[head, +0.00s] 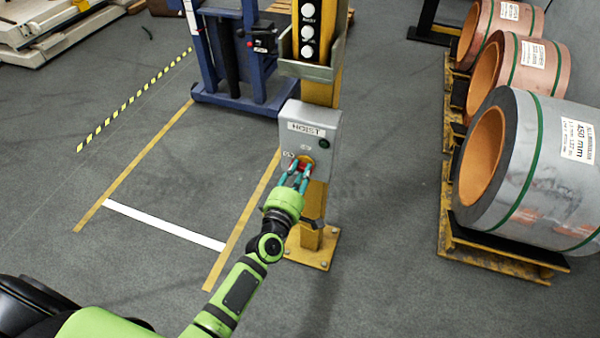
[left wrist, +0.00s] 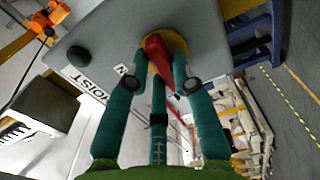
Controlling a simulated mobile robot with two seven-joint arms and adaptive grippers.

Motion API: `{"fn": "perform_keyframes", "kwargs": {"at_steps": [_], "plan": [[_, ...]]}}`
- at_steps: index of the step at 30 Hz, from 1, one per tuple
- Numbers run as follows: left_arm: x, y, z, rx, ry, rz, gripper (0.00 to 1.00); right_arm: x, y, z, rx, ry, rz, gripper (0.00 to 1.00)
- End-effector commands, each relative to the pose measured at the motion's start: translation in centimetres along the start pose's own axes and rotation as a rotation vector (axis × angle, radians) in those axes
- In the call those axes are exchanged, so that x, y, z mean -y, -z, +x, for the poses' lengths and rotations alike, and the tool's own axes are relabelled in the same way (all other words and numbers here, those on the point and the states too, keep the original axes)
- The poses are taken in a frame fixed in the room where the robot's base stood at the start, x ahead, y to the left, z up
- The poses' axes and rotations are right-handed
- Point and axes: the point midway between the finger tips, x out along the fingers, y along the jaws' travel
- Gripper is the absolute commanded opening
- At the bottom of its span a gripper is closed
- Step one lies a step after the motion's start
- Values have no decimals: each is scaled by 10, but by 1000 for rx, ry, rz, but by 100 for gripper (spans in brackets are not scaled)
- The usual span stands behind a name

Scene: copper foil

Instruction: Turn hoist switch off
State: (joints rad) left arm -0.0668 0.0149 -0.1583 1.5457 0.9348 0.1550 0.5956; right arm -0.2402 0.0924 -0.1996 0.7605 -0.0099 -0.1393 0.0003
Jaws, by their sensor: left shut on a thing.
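The hoist switch box (head: 322,128) is a grey box on a yellow post, labelled HOIST. Its red rotary switch handle (left wrist: 157,52) sits on a yellow round plate (left wrist: 178,45) in the left wrist view. My left gripper (head: 300,172) is at the switch, its teal fingers on either side of the red handle; it also shows in the left wrist view (left wrist: 165,80). The fingers are shut on the handle. In the head view the fingers cover much of the switch. A dark round button (head: 324,143) is on the box beside the switch. My right gripper is not in view.
The yellow post (head: 311,238) stands on a bolted base plate. A panel with white round buttons (head: 308,30) is above the box. Large copper and grey coils (head: 540,165) rest on yellow racks at right. A blue frame (head: 228,60) stands behind left.

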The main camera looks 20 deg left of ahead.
Motion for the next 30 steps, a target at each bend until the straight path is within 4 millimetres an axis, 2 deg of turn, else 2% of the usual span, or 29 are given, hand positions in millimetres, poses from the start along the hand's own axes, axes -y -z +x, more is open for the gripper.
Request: {"fn": "perform_keyframes", "kwargs": {"at_steps": [9,20,21,23,30], "plan": [[-1,1,0,-1,-3,-65,0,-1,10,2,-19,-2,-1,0],[-1,1,0,-2,-3,-70,0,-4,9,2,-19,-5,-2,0],[-1,1,0,-2,-3,-70,29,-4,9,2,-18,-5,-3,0],[-1,1,0,-2,-3,-69,49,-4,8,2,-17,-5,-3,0],[0,1,0,-1,-1,-67,49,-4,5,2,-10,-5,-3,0]]}}
